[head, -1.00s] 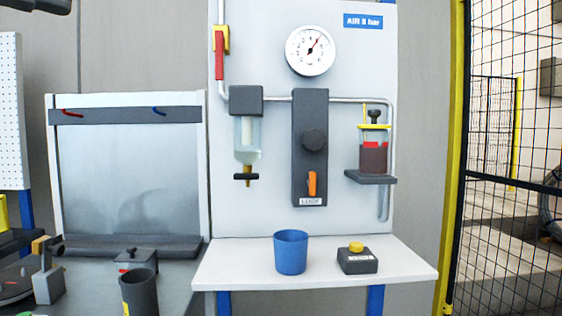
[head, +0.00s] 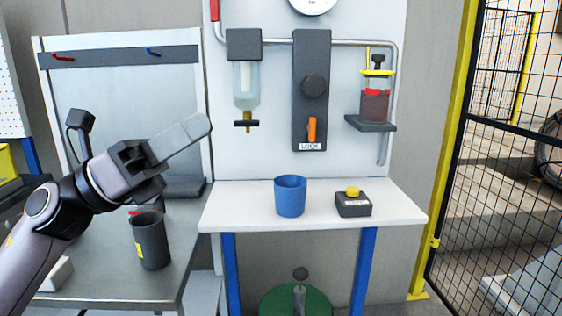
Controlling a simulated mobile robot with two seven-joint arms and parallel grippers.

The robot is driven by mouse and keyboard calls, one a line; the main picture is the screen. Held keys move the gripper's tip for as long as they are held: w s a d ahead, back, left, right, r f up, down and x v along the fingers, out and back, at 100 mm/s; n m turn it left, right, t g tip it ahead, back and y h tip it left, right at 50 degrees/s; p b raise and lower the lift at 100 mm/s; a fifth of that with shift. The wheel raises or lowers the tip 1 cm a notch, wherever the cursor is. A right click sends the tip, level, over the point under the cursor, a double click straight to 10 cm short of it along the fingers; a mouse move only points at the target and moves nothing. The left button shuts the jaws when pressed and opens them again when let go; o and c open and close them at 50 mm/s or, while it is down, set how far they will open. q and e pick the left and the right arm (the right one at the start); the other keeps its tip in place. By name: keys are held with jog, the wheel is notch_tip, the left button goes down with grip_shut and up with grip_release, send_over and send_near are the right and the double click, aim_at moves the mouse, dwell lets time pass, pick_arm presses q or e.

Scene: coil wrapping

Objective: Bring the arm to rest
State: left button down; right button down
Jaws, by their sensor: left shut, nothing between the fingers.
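My left arm comes in from the left in the head view. Its gripper (head: 182,137) is shut and empty, with the fingers together and pointing up and to the right. It appears in front of the grey-framed panel (head: 120,100), above a dark grey cup (head: 151,242) with a yellow label on the left bench. It touches nothing that I can see. My right gripper is not in view.
A white shelf (head: 250,208) holds a blue cup (head: 290,197) and a black box with a yellow button (head: 353,203). Above are a glass bowl unit (head: 246,85), a dark lever block (head: 310,90) and a red-fluid jar (head: 375,100). A mesh fence (head: 500,120) stands at the right.

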pick_arm(q)
jog(key=w+a+f+n+t+y+p, duration=0.1)
jog(key=a+f+n+t+y+p, duration=0.15)
jog(key=f+n+t+y, duration=0.9)
jog(key=w+a+f+n+t+y+p, duration=0.15)
jog(key=a+f+n+y, duration=0.25)
jog(key=f+n, duration=1.5)
jog(key=s+a+f+n+g+y+p, duration=0.2)
jog(key=s+f+n+g+y, duration=0.3)
jog(key=s+f+n, duration=0.9)
jog(key=s+f+g, duration=0.3)
jog(key=s+f, duration=0.2)
jog(key=shift+s+a+f+n, duration=0.3)
jog(key=shift+s+n, duration=0.05)
